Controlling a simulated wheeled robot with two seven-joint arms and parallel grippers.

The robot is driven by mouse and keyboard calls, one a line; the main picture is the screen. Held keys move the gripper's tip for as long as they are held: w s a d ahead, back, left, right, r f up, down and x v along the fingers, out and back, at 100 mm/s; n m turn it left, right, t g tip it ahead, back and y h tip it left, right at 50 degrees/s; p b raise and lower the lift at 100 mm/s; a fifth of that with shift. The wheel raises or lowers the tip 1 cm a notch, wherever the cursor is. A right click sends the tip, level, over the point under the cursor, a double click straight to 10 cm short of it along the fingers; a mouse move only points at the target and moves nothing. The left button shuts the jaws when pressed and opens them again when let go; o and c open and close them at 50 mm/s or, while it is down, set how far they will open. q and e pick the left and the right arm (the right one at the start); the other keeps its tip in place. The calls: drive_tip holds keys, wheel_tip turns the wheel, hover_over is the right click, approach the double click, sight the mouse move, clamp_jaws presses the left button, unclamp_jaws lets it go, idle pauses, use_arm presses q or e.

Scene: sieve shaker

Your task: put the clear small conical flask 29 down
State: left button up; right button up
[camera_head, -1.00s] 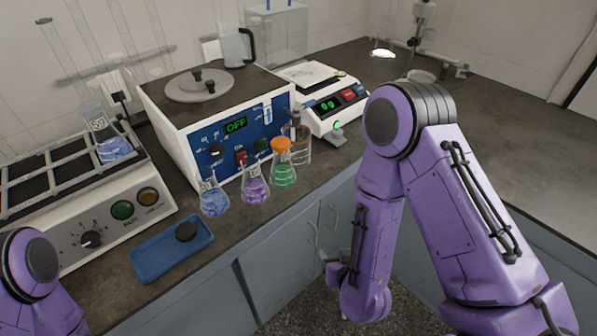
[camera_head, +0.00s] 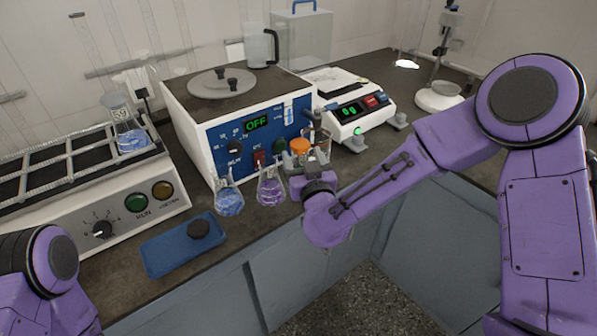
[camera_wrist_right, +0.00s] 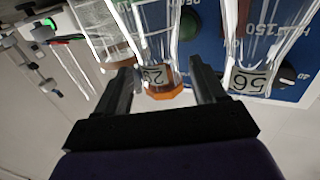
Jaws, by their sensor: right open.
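The small conical flask with an orange cap (camera_head: 299,145) stands at the front of the blue-panelled unit. Its body is mostly hidden behind my right gripper (camera_head: 308,165) in the head view. In the right wrist view, which is upside down, the orange-capped flask (camera_wrist_right: 164,92) bears a label that looks like 29. My right gripper (camera_wrist_right: 162,80) is open there, with one finger on each side of the capped neck. I cannot tell whether the fingers touch it. My left gripper is out of view; only my left arm shows.
A purple flask (camera_head: 271,188) and a blue flask (camera_head: 229,198) stand close on the left. A beaker (camera_head: 322,138) is close behind. The blue tray (camera_head: 176,255) holds a dark round piece. The balance (camera_head: 352,115) and shaker (camera_head: 110,215) stand on either side. The counter's front edge is near.

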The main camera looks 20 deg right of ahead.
clamp_jaws()
drive_tip(key=shift+r, duration=0.1)
idle(0.3)
